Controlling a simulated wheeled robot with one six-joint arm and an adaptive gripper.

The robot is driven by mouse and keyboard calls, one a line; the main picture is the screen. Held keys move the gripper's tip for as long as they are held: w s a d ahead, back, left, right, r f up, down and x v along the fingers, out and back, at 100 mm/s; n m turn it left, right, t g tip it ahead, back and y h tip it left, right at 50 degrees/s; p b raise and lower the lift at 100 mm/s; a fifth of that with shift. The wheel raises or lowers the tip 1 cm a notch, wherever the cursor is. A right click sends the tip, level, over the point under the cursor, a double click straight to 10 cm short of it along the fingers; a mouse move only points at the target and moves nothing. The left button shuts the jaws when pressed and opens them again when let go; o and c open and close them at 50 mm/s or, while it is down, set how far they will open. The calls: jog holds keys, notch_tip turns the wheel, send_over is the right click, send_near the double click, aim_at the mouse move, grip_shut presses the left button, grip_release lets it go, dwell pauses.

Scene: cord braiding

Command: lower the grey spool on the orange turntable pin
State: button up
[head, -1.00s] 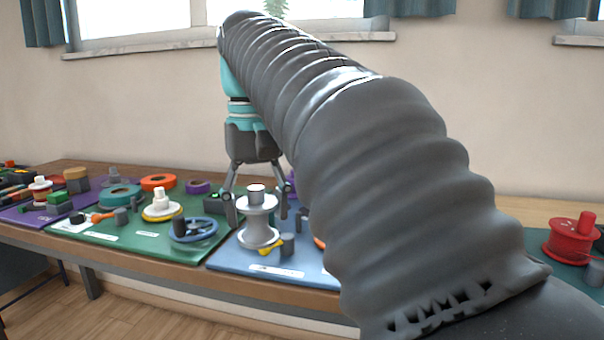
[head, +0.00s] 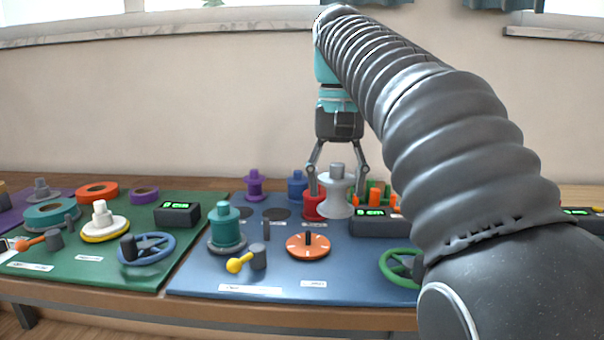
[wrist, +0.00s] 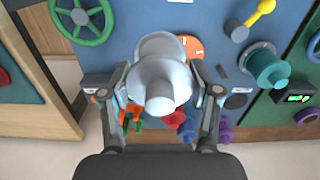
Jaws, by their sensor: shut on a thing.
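My gripper (head: 337,180) is shut on the grey spool (head: 337,200), with one finger on each side of it. The spool hangs upright and appears to be above the back of the blue board. In the wrist view the spool (wrist: 159,80) is seen from above between the fingers. The orange turntable (head: 308,251) lies on the blue board with its dark pin (head: 308,238) standing up and bare. In the head view it is nearer and slightly left of the spool. In the wrist view the turntable (wrist: 191,46) is partly hidden behind the spool.
A teal spool (head: 227,230) and a yellow-handled crank (head: 245,260) stand left of the turntable. A red spool (head: 312,207) and a digital display (head: 376,223) are close around the held spool in the picture. A green handwheel (head: 400,265) is at right.

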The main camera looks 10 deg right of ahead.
send_over(308, 231)
notch_tip(308, 231, down, 3)
jog(key=shift+f+m, duration=0.1)
jog(key=shift+m, duration=0.3)
jog(key=shift+f+b, duration=0.9)
jog(key=shift+f, duration=0.45)
jog(key=shift+f+b, duration=0.4)
jog(key=shift+f, duration=0.75)
jog(key=shift+f+b, duration=0.5)
jog(key=shift+f, duration=0.4)
jog(key=o, duration=1.1)
jog(key=shift+r, duration=0.1)
jog(key=shift+o, duration=0.2)
